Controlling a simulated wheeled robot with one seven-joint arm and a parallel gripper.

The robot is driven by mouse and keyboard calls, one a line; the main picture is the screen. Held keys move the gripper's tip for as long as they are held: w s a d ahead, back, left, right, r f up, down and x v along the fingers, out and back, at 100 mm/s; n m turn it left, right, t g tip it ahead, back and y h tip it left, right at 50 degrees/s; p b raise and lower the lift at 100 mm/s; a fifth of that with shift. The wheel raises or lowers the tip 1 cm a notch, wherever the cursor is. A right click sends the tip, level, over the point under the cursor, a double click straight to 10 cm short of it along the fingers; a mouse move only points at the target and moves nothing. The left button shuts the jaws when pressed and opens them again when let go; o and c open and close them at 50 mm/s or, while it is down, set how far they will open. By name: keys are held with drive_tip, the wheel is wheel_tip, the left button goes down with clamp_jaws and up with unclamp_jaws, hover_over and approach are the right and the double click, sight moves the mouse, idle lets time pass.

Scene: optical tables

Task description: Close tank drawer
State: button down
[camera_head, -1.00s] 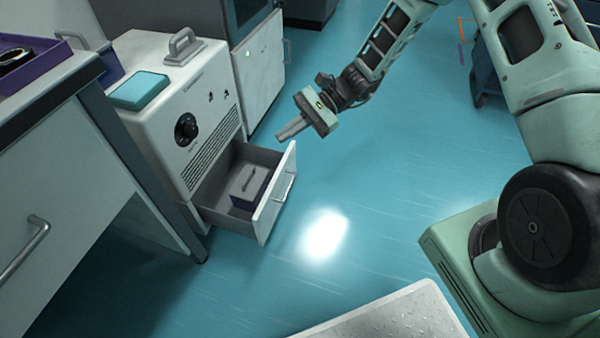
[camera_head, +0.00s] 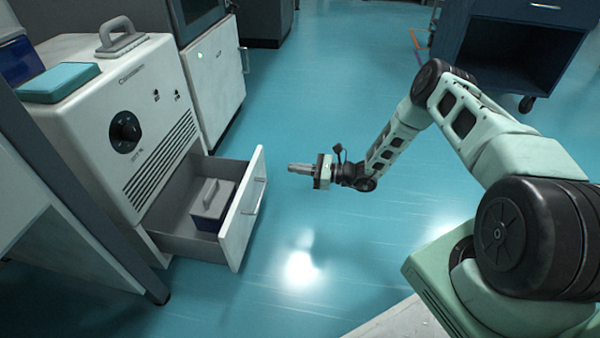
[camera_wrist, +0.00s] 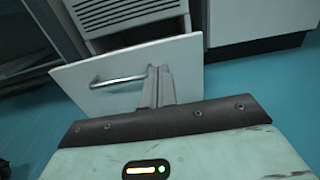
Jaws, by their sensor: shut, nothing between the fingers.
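The tank drawer (camera_head: 243,208) is pulled out at the bottom of a white cabinet unit (camera_head: 125,120) with a black dial and vent slots. The fingers overlap the handle's right end in that view; I cannot tell the gap there.
A table leg (camera_head: 85,190) stands close at the left of the cabinet. Another white cabinet (camera_head: 215,80) stands behind it. A dark blue cart (camera_head: 515,50) is at the back right. The blue floor (camera_head: 330,90) around my gripper is clear.

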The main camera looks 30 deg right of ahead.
sight(256, 163)
drive_tip(key=b+x, duration=0.2)
drive_tip(key=x, duration=0.2)
drive_tip(key=b+x, duration=0.2)
drive_tip(key=x, duration=0.3)
drive_tip(key=shift+f, duration=0.2)
drive_tip(key=shift+w+a+r+b, duration=0.2)
drive_tip(key=shift+w+a+b, duration=0.1)
drive_tip(key=shift+a+b, duration=0.15)
